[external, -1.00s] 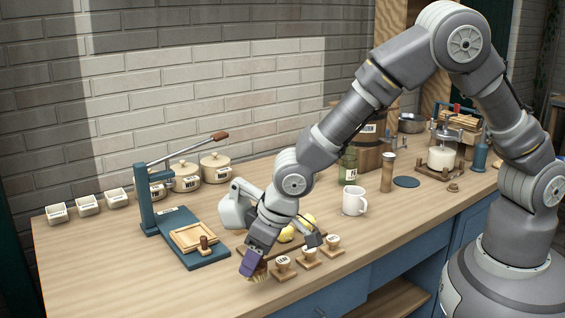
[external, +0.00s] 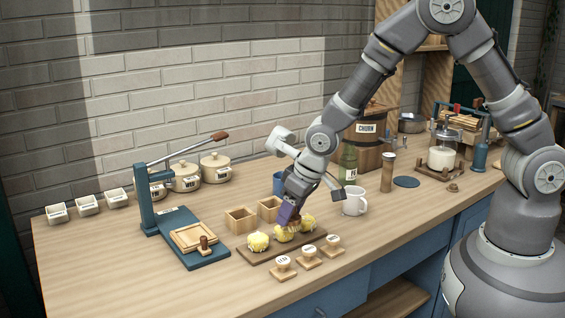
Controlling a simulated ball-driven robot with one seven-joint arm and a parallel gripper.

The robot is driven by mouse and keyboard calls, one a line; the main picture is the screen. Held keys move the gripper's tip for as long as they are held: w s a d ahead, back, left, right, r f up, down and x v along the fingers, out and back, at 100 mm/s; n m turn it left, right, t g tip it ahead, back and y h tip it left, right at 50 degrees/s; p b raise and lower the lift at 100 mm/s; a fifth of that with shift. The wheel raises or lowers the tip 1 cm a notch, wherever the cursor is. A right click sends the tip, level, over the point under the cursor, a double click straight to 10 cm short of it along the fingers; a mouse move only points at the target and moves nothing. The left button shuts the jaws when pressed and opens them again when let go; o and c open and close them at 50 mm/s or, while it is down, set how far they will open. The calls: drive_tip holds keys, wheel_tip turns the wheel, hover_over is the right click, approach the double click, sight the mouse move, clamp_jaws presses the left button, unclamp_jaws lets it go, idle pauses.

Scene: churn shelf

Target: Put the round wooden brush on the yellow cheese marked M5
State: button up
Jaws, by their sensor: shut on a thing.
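My gripper (external: 289,214) is shut on the round wooden brush (external: 295,221), which shows only as a small brown patch below the purple fingers. The brush is above or against the middle cheese; I cannot tell whether it touches. Three yellow cheeses stand in a row on a dark wooden board: a left one (external: 258,242), a middle one (external: 283,236) partly hidden by my gripper, and a right one (external: 308,224). No mark on the cheeses is readable, so I cannot tell which is M5.
Wooden stamps (external: 283,268) stand in front of the board (external: 262,257). Two wooden boxes (external: 240,220) stand behind it. A white mug (external: 353,203) is to the right and a blue press (external: 205,250) to the left. The front left of the counter is clear.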

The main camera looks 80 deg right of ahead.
drive_tip(key=s+d+r+m+p, duration=0.15)
drive_tip(key=s+d, duration=0.25)
drive_tip(key=d, duration=0.6)
drive_tip(key=s+d+r+m+g+h, duration=0.15)
drive_tip(key=s+d, duration=0.25)
drive_tip(key=d, duration=0.6)
drive_tip(key=s+d+r+m+t+p, duration=0.1)
drive_tip(key=s+d+m, duration=0.15)
drive_tip(key=d, duration=0.75)
drive_tip(key=shift+n+g, duration=0.25)
drive_tip(key=w+d, duration=0.3)
drive_tip(key=d, duration=0.1)
drive_tip(key=w+d+f+b, duration=0.1)
drive_tip(key=w+d, duration=0.2)
drive_tip(key=w, duration=0.1)
drive_tip(key=w+d+b, duration=0.1)
drive_tip(key=w+d, duration=0.2)
drive_tip(key=d, duration=0.1)
drive_tip(key=shift+w+d+f, duration=0.25)
drive_tip(key=shift+d+f, duration=0.05)
drive_tip(key=shift+f, duration=0.05)
wheel_tip(320, 180, down, 4)
drive_tip(key=shift+r+b, duration=0.15)
drive_tip(key=shift+b, duration=0.45)
drive_tip(key=shift+r, duration=0.1)
drive_tip(key=o, duration=1)
drive_tip(key=shift+o, duration=0.2)
